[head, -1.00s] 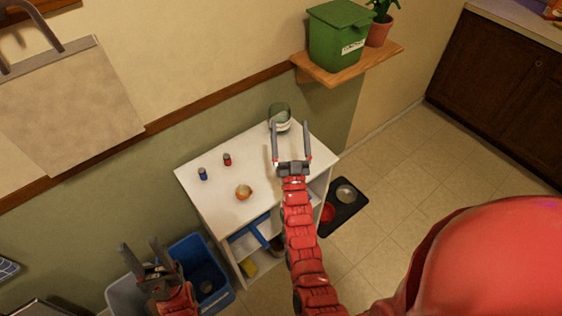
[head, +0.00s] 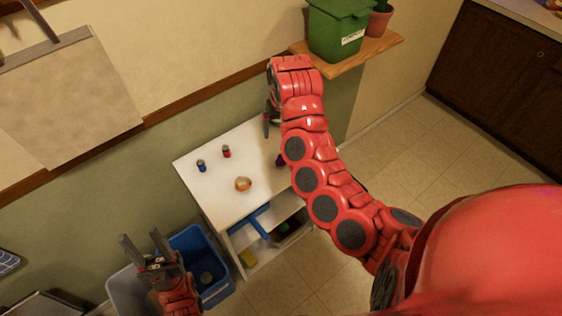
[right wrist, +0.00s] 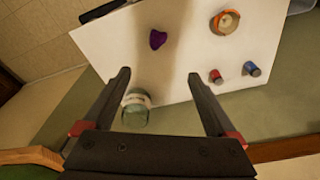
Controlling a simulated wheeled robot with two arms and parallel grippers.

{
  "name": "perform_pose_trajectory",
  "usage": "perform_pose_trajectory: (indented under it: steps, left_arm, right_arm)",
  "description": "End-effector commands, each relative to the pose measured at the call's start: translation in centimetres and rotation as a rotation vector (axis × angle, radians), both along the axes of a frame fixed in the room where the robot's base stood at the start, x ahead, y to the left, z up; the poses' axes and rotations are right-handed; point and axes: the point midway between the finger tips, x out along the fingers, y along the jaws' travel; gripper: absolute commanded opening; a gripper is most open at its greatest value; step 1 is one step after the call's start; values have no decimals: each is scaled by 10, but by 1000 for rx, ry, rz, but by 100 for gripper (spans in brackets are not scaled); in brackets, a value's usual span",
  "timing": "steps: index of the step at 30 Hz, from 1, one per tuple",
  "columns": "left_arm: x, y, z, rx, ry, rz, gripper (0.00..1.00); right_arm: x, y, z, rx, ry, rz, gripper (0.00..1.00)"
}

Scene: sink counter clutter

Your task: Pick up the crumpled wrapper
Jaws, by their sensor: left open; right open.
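A small purple lump, which looks like the crumpled wrapper (right wrist: 157,39), lies on the white cabinet top. In the head view the wrapper (head: 280,161) is partly hidden behind my right arm. My right gripper (right wrist: 158,75) is open and empty, above the cabinet top near the wall, pointing down. In the right wrist view the wrapper lies beyond the fingertips, roughly in line with the gap between them. My left gripper (head: 142,238) is open and empty at the lower left, over the bins.
A glass jar (right wrist: 136,107) stands on the cabinet top near my right gripper's finger. An orange-rimmed round object (head: 243,184), a red can (head: 226,151) and a blue can (head: 201,166) stand further left. A wall shelf (head: 375,50) with a green bin (head: 335,28) is close to my right wrist.

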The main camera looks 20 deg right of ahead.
Motion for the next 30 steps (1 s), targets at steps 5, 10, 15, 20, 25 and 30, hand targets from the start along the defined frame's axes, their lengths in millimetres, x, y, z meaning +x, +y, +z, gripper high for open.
perform_pose_trajectory:
  steps: [5,10,15,20,25,30]
  left_arm:
    - [0,0,-20,0,0,0,50]
    - [0,0,-42,0,0,0,50]
    - [0,0,-50,0,0,0,50]
    - [0,0,-60,0,0,0,50]
    - [0,0,-56,0,0,0,50]
    - [0,0,-52,0,0,0,50]
  right_arm:
    - [-9,-4,-12,-13,41,1,92]
    - [-5,-1,-41,-9,39,4,92]
    - [-1,-1,-69,-9,37,2,92]
    - [2,-2,-94,-11,38,2,92]
    - [4,-3,-112,-10,40,4,92]
    - [6,-4,-119,-11,37,1,92]
